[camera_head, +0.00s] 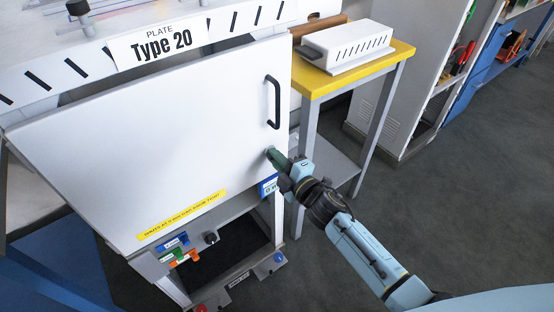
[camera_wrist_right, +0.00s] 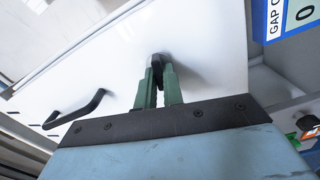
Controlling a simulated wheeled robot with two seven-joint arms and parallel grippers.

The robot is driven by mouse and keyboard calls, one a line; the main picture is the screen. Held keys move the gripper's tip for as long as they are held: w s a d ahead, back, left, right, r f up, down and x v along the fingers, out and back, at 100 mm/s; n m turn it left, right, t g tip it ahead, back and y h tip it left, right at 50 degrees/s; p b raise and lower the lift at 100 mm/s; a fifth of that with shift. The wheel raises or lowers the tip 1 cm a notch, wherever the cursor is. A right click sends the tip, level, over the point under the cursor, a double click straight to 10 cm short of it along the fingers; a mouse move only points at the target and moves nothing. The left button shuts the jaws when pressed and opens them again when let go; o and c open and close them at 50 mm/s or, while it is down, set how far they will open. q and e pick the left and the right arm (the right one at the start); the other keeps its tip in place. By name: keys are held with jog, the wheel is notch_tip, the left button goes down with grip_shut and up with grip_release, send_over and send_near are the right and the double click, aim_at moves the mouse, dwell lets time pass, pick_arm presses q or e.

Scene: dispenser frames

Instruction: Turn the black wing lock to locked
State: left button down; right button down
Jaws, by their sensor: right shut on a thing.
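The black wing lock (camera_wrist_right: 158,60) sits on the lower right part of a white door panel, below the black door handle (camera_head: 273,102). My right gripper (camera_head: 274,157) reaches it from the right. In the right wrist view, the green fingers of my right gripper (camera_wrist_right: 158,80) are closed around the wing lock, which shows as a dark piece between the tips. In the head view the lock is mostly hidden by the fingers. The white door panel (camera_head: 150,130) lies flat across the front of the machine. My left gripper is not in view.
A yellow-edged side table (camera_head: 380,66) with a slotted white box (camera_head: 345,48) stands right of the door. Below the door are a black knob (camera_head: 210,238) and several coloured switches. A blue label (camera_head: 268,187) is close to the gripper. The grey floor at right is clear.

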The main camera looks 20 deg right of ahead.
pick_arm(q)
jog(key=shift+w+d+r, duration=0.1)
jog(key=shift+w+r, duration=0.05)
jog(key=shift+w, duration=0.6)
pick_arm(e)
jog(key=n, duration=0.2)
jog(key=shift+f+n, duration=0.1)
jog(key=shift+n, duration=0.2)
jog(key=c, duration=1.6)
grip_release()
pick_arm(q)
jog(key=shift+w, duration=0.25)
pick_arm(e)
jog(key=shift+o, duration=0.4)
jog(key=shift+s, duration=0.1)
